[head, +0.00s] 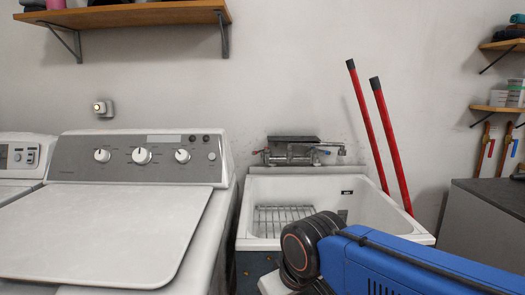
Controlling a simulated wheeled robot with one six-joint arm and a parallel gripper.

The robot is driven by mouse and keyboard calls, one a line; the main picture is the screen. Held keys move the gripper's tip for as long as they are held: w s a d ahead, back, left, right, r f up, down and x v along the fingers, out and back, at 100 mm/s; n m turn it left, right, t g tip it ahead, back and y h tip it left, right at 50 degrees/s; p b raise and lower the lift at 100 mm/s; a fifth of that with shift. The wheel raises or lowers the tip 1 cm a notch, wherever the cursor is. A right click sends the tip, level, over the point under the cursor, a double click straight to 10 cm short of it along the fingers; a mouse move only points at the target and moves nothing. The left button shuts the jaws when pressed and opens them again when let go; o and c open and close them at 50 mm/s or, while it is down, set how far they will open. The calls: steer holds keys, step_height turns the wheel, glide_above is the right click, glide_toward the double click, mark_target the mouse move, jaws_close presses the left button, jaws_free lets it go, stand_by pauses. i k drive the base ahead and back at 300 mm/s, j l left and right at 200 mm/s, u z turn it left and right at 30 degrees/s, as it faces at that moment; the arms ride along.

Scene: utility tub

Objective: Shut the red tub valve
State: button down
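The white utility tub (375,205) stands against the wall, right of the washer. A grey metal faucet (290,157) is mounted on the wall above its back rim. The red tub valve (257,151) is a small red handle at the faucet's left end. A small blue handle (325,151) is at the right end. The red handle is too small to tell how far it is turned. My blue and black arm crosses the lower right and covers the tub's front. My gripper does not show, and nothing of mine touches the valve.
A wire rack (282,219) lies in the tub. Two red poles (391,145) lean on the wall behind its right side. A white washer (130,195) stands left, a dark-topped cabinet (485,225) right. A wooden shelf (130,14) hangs upper left. The space above the tub looks free.

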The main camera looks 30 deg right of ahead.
mark_target(492, 141)
steer(key=k+z, duration=0.1)
steer(key=z, duration=0.25)
steer(key=i+z, duration=0.1)
steer(key=z, duration=2)
steer(key=i+l+u, duration=0.1)
steer(key=i+l, duration=0.25)
steer(key=l, duration=0.2)
